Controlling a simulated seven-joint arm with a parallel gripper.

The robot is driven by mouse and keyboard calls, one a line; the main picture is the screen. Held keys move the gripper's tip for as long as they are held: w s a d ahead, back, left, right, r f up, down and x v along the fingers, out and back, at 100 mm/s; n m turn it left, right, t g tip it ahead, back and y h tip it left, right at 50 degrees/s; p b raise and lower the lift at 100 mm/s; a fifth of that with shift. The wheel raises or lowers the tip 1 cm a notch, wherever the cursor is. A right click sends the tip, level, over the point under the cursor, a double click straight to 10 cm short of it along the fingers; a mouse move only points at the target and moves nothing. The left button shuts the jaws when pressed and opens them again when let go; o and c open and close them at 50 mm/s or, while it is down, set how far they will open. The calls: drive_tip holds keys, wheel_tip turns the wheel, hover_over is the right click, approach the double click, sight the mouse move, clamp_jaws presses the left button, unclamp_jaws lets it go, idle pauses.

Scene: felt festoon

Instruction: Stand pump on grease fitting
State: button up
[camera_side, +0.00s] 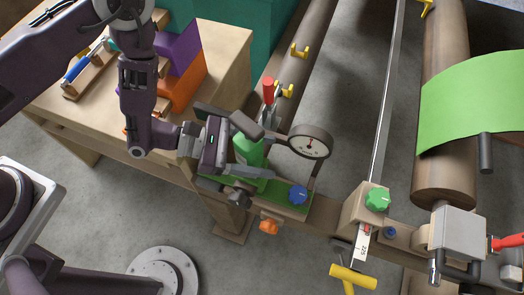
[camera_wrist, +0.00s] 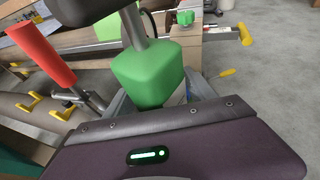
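The pump has a green body (camera_side: 248,152), a red handle (camera_side: 268,90) and a round dial gauge (camera_side: 310,141). It stands about upright over a green tray (camera_side: 292,208) on the wooden bench. My gripper (camera_side: 252,153) reaches in from the left, with one finger on each side of the green body. In the wrist view the green body (camera_wrist: 148,75) is close in front of the gripper and the red handle (camera_wrist: 40,52) leans left. Whether the fingers press on the body is unclear, and the pump's underside is hidden. I cannot make out the grease fitting for sure.
A block with a green knob (camera_side: 377,199) is right of the tray, above a yellow T-handle (camera_side: 353,277). A grey housing (camera_side: 458,236) with a red lever is below the right roller (camera_side: 447,165). Yellow hooks (camera_side: 299,51) line the other roller. Purple and orange pieces stand at upper left.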

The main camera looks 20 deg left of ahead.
sight(246, 151)
drive_tip(key=shift+r, duration=0.2)
drive_tip(key=v, duration=0.3)
drive_tip(key=shift+a, duration=0.2)
wheel_tip(246, 151, up, 7)
drive_tip(key=shift+d, duration=0.2)
